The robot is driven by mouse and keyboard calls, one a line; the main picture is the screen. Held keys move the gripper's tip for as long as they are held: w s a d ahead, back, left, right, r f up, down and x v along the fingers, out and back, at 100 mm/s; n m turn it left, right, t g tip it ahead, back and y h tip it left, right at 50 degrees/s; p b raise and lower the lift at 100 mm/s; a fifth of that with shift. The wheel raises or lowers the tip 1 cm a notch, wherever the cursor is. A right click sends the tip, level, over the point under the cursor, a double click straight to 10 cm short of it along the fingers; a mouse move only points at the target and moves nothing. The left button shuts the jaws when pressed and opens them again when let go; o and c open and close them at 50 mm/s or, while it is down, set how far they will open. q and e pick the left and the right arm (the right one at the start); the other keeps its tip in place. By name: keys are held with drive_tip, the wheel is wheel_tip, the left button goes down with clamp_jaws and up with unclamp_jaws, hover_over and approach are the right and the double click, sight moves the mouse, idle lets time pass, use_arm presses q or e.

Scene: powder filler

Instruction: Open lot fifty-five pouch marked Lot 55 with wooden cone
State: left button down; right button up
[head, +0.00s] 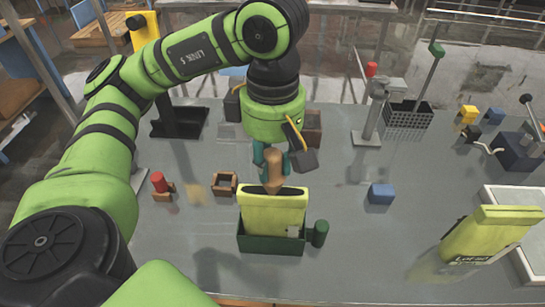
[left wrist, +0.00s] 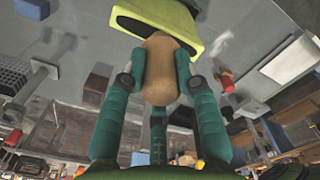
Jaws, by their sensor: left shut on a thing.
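My left gripper (head: 271,160) is shut on the wooden cone (head: 272,180), which points down. The cone's tip is at the dark, open mouth of a yellow-green pouch (head: 272,217); how deep it reaches is unclear. The pouch stands upright in a dark green holder (head: 255,243); its label is too small to read. In the left wrist view, the cone (left wrist: 158,72) sits between the teal fingers (left wrist: 159,75), against the pouch mouth (left wrist: 165,22). Another yellow-green pouch (head: 482,238), with "Lot" lettering I cannot fully read, is tilted at the right. My right gripper is not in view.
A green cylinder (head: 320,233) adjoins the holder. A blue block (head: 381,193) lies to its right, and a small wooden tray (head: 224,184) and a red-topped piece (head: 160,185) to its left. A metal stand (head: 372,115) and dark basket (head: 408,115) stand behind.

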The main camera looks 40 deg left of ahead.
use_arm(q)
wheel_tip(320, 180, up, 6)
drive_tip(key=p, duration=0.5)
drive_tip(key=shift+w+f, duration=0.1)
idle(0.6)
